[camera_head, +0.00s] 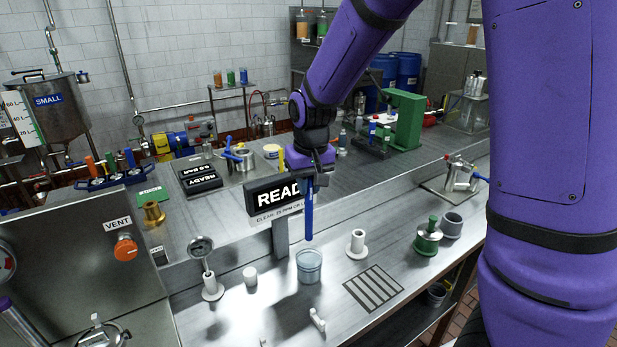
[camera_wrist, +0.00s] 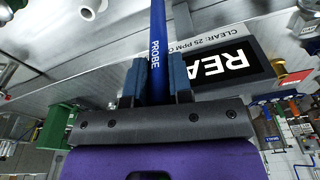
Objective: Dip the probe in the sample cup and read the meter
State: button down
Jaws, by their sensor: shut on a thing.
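The probe (camera_head: 309,212) is a blue rod held upright in my gripper (camera_head: 313,172), tip down. In the wrist view my gripper (camera_wrist: 158,85) is shut on the probe (camera_wrist: 158,45), which bears the word PROBE. The sample cup (camera_head: 309,266) is a grey-blue open cup on the steel bench, below the probe; the probe tip appears above its rim. The meter (camera_head: 275,195) is a black display on a post behind the probe. The wrist view shows part of the meter (camera_wrist: 225,65) too.
A white flanged fitting (camera_head: 357,243) stands right of the cup, with a slotted drain (camera_head: 373,287) in front. A gauge on a stand (camera_head: 205,265) and a small white cup (camera_head: 250,276) stand left. A green pot (camera_head: 427,236) stands farther right.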

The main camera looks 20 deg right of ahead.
aim_at(309, 222)
jog(key=shift+f, duration=5.7)
jog(key=shift+r, duration=4.55)
notch_tip(309, 222, up, 3)
jog(key=shift+f, duration=0.1)
